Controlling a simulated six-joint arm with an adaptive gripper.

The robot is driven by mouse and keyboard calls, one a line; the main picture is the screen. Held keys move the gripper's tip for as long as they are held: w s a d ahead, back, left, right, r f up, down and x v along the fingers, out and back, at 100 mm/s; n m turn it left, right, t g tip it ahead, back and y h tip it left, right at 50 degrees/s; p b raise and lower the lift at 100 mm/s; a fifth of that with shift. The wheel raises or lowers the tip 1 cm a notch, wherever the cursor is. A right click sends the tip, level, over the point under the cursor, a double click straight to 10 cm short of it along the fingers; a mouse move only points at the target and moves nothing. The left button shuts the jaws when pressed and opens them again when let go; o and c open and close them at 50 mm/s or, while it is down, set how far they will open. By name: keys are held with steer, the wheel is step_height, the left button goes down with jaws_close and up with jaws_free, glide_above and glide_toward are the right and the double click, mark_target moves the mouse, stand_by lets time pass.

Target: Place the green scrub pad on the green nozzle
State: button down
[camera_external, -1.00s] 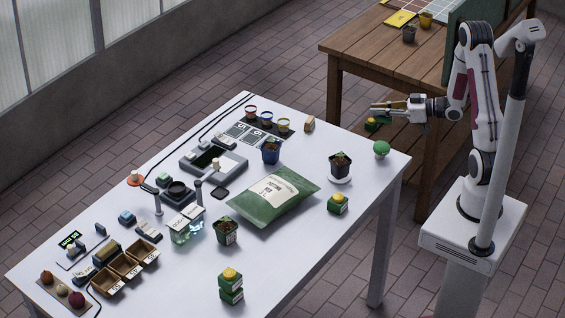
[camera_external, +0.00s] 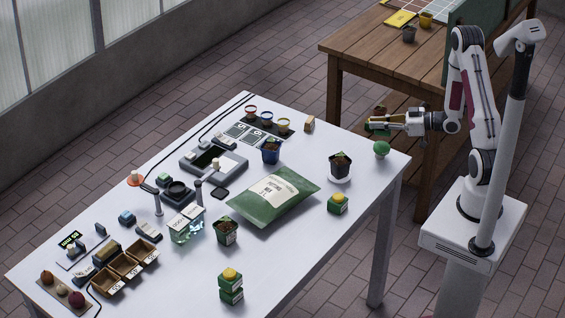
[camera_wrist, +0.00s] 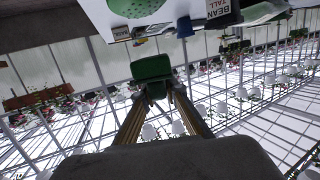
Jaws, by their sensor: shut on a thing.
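My gripper (camera_external: 378,122) is shut on a green block, which I take to be the green scrub pad (camera_external: 376,130). It holds the pad in the air, beyond the table's right corner in the picture. In the wrist view, the green pad (camera_wrist: 152,68) sits at the tips of the two fingers (camera_wrist: 160,91). A small rounded green piece, possibly the green nozzle (camera_external: 382,148), stands on the white table near its right corner. It appears just below the gripper in the picture, apart from the pad. A dotted green surface (camera_wrist: 138,6) shows at the wrist view's top edge; I cannot tell what it is.
Pots and trays crowd farther left. A wooden bench (camera_external: 345,65) stands behind.

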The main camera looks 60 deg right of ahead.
mark_target(377, 132)
steer(key=shift+f, duration=0.15)
steer(key=shift+f, duration=1.9)
steer(key=shift+f, duration=0.15)
steer(key=c, duration=2)
jaws_free()
steer(key=shift+c, duration=0.2)
steer(key=v, duration=1.2)
steer(key=shift+w, duration=0.1)
